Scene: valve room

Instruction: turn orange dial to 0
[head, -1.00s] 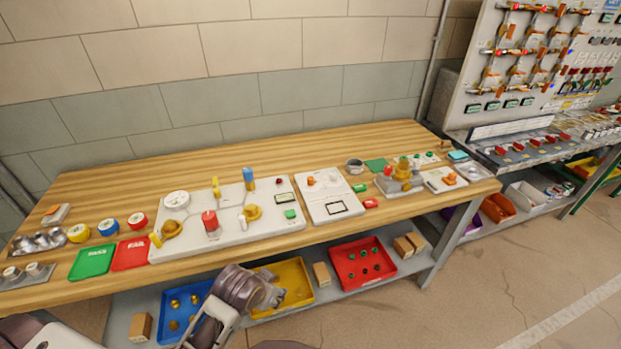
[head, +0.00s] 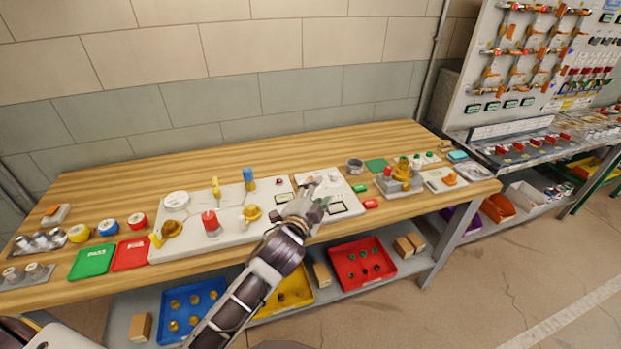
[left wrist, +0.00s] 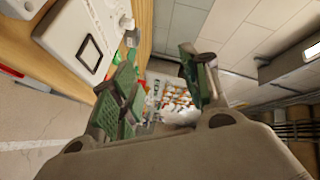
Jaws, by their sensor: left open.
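The white panel (head: 345,198) with a black-framed window lies near the middle of the workbench. The panel (left wrist: 72,22) shows there at the upper left, outside the fingers. My right gripper is not in view.
A larger white board (head: 190,242) with valves and a gauge lies left of the panel. Another orange knob (head: 449,179) sits farther right. The bench's back strip is clear.

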